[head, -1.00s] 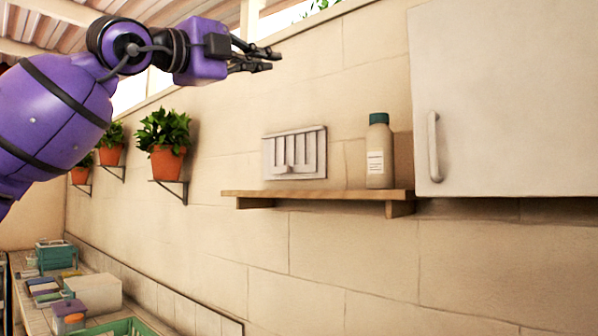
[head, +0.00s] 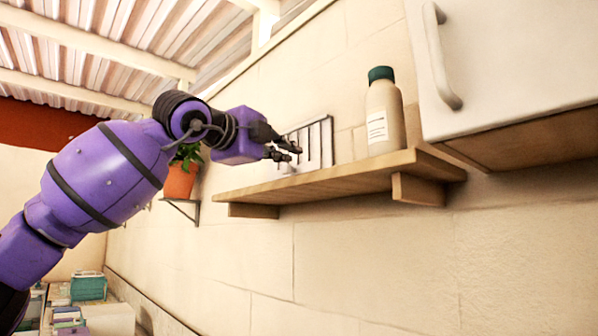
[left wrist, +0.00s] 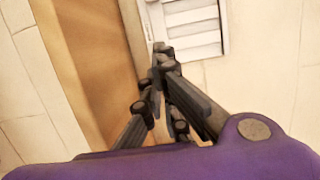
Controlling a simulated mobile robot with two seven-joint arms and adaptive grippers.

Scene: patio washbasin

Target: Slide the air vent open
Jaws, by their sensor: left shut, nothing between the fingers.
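The air vent (head: 316,146) is a pale slatted plate on the wall, just above the wooden shelf. Its left part is hidden in the head view by my left gripper (head: 294,153), which is shut and empty in front of it. I cannot tell whether the fingers touch the knob. My right gripper is not in view.
A wooden shelf (head: 330,184) runs right below the vent. A beige bottle with a green cap (head: 384,115) stands on it, right of the vent. A white cabinet (head: 520,60) hangs at the right. A potted plant (head: 181,180) is behind my left arm.

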